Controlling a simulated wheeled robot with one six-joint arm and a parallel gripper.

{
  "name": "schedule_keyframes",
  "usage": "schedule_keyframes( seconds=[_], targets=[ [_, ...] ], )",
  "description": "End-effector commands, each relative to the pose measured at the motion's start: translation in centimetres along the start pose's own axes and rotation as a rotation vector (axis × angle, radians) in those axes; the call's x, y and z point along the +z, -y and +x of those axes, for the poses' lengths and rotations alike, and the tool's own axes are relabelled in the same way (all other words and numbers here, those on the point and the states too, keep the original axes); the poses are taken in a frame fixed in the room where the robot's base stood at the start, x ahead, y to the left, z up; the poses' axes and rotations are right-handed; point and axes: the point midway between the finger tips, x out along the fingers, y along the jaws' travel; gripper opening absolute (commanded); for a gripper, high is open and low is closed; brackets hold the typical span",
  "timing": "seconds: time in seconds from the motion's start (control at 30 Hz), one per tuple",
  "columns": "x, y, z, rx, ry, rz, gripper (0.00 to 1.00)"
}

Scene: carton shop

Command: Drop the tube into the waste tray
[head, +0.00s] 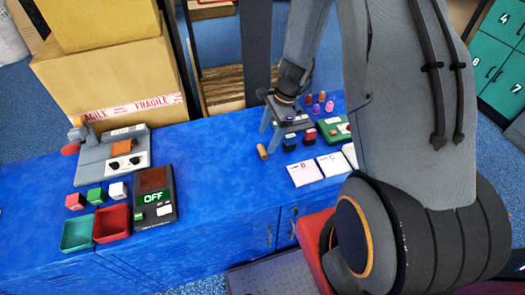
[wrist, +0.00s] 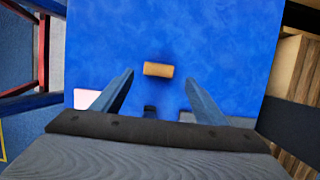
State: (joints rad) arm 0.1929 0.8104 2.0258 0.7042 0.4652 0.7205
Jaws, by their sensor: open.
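The tube is a small orange-brown cylinder (head: 262,152) lying on the blue worktop, just in front of my gripper (head: 270,133). In the wrist view the tube (wrist: 158,69) lies crosswise, centred just beyond the fingertips of my gripper (wrist: 159,82). The fingers are spread wide with nothing between them, and the tube appears untouched. At the worktop's left front stand a red open tray (head: 111,238) and a green open tray (head: 78,247). I see no label that tells which is the waste tray.
Red, green and white cubes (head: 95,196) stand behind the trays, next to a device reading OFF (head: 155,197). Dark and red blocks (head: 309,136) and white cards (head: 305,173) are close right of my gripper. The middle of the worktop is clear.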

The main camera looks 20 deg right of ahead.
Motion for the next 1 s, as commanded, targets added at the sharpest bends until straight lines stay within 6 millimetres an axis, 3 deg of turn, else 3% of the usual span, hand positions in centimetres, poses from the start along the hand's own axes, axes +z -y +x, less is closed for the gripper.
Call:
schedule_keyframes(
  seconds=[0.5,0.83,1.0],
  targets=[
    [0.1,-0.3,4.9,0.001,0.000,-0.003,0.66],
    [0.0,-0.3,5.4,0.000,-0.001,-0.003,0.66],
    [0.0,-0.3,5.4,0.000,-0.001,-0.003,0.38]
  ],
)
